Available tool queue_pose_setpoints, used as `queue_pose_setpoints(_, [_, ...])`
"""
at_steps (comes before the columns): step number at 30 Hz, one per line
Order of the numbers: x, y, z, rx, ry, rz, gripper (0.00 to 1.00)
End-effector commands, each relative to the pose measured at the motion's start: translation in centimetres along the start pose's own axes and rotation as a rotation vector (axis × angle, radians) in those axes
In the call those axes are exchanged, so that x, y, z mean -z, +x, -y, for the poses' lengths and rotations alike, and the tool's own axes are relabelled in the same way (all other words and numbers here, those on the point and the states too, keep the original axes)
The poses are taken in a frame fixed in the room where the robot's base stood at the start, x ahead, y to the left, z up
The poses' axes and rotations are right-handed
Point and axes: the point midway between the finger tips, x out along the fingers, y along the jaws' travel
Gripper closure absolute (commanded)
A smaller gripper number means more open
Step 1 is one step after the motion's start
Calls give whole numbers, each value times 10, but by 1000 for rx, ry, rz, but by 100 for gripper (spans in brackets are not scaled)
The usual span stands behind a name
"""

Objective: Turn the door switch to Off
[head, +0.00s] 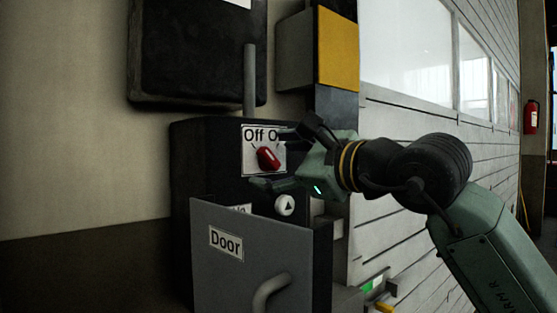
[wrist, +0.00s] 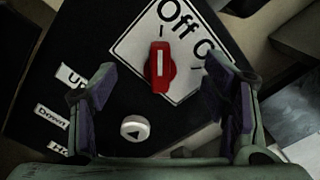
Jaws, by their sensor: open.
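The door switch is a red knob (head: 268,157) on a white plate lettered "Off" and "O…", the second word partly hidden by my gripper. In the wrist view the knob (wrist: 161,67) has a white line pointing to the tick by "Off". My gripper (head: 276,158) is open in front of the switch, one finger above and one below it. In the wrist view the fingers of my gripper (wrist: 166,90) stand left and right of the knob, with clear gaps on both sides. No contact with the knob shows.
A white arrow button (head: 285,205) sits below the switch on the black control box (head: 192,160). A grey panel labelled "Door" (head: 225,275) with a handle stands lower in front. A grey-and-yellow box (head: 338,50) and a vertical pipe (head: 249,80) are above. The shutter wall is at right.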

Motion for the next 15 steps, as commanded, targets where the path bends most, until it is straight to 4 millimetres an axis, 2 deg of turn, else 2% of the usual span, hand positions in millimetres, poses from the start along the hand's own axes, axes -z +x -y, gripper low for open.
queue_pose_setpoints(15, [0,-4,0,1,0,0,30])
